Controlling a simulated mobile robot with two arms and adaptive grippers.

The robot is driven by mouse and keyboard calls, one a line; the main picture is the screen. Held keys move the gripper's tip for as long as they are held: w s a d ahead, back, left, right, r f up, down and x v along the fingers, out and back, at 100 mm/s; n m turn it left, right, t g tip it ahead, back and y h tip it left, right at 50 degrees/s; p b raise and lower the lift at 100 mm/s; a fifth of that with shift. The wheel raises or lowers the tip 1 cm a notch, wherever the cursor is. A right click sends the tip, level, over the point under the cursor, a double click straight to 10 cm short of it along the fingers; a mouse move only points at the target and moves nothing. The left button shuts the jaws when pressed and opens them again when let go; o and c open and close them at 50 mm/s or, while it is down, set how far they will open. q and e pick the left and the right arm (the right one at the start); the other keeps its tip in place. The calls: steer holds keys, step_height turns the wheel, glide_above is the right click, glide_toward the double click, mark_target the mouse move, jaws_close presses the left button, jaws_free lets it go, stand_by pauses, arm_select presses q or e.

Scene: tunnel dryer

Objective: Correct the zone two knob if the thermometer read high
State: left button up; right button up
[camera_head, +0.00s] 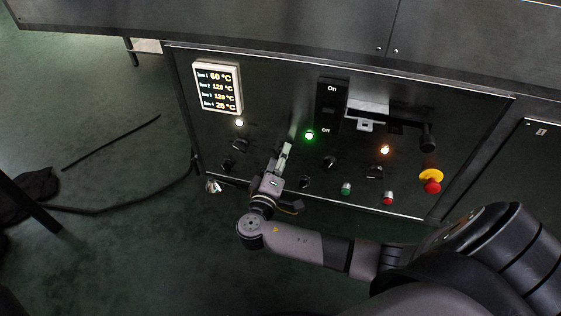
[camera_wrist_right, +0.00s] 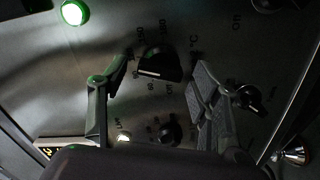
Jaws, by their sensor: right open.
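The temperature display (camera_head: 217,88) on the panel lists several zones; it seems to read 60, 120, 120 and 25 °C, but the digits are small. My right gripper (camera_head: 284,150) is at the panel, to the right of two black knobs, an upper one (camera_head: 240,145) and a lower one (camera_head: 228,163). In the right wrist view, my right gripper (camera_wrist_right: 158,82) is open, its fingers on either side of a black dial knob (camera_wrist_right: 160,66) with a °C scale. I cannot tell if they touch it. The gripper hides this knob in the head view. Zone labels are unreadable. My left gripper is out of view.
A lit green lamp (camera_head: 309,135) and another black knob (camera_head: 330,163) are right of the gripper. Open floor (camera_head: 130,230) lies left.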

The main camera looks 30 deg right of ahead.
steer(key=shift+d, duration=0.1)
steer(key=shift+c, duration=0.6)
steer(key=c, duration=1.1)
